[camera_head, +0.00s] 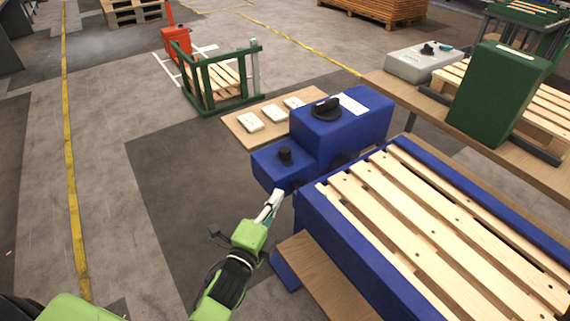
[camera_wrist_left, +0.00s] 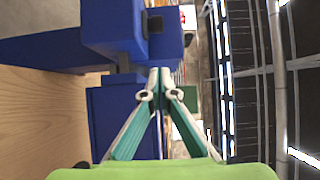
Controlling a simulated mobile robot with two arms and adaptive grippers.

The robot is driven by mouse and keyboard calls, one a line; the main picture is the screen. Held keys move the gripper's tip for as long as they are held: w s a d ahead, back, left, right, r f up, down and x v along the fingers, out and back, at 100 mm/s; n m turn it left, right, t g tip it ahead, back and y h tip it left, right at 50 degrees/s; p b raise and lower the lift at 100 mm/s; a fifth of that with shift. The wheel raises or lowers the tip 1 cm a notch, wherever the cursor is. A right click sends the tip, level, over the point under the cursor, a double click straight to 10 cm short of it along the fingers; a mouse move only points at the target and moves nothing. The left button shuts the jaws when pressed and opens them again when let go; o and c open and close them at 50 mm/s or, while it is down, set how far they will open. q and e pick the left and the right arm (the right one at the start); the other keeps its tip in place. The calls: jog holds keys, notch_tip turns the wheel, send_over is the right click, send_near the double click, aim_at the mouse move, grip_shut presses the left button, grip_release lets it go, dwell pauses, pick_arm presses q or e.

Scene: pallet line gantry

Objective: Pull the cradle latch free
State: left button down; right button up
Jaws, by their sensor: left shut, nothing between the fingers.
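My left gripper (camera_head: 275,196) is shut and empty, its fingertips beside the near end of the blue unit (camera_head: 262,168). In the left wrist view the closed fingertips (camera_wrist_left: 160,72) are in front of blue parts, next to a short dark bar (camera_wrist_left: 124,64) between two blue blocks. I cannot tell whether the fingertips touch it, or whether it is the cradle latch. The blue unit carries a small black knob (camera_head: 285,155) and a larger black knob (camera_head: 327,108). The blue cradle (camera_head: 312,215) holds a slatted wooden pallet. My right gripper is not in view.
A wooden board (camera_head: 325,275) juts out at the cradle's near side. A small wooden shelf (camera_head: 240,128) with white cards lies behind the blue unit. A green box (camera_head: 497,95) stands on the table at right. The floor to the left is clear.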

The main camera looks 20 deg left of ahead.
aim_at(285, 172)
pick_arm(q)
jog(key=shift+w, duration=0.1)
jog(key=w, duration=0.4)
jog(key=w+p, duration=0.1)
jog(key=w, duration=0.3)
jog(key=w+a, duration=0.1)
jog(key=w, duration=0.3)
jog(key=shift+w+a+p, duration=0.1)
jog(key=shift+p, duration=0.25)
jog(key=shift+w+a, duration=0.3)
jog(key=shift+w, duration=0.05)
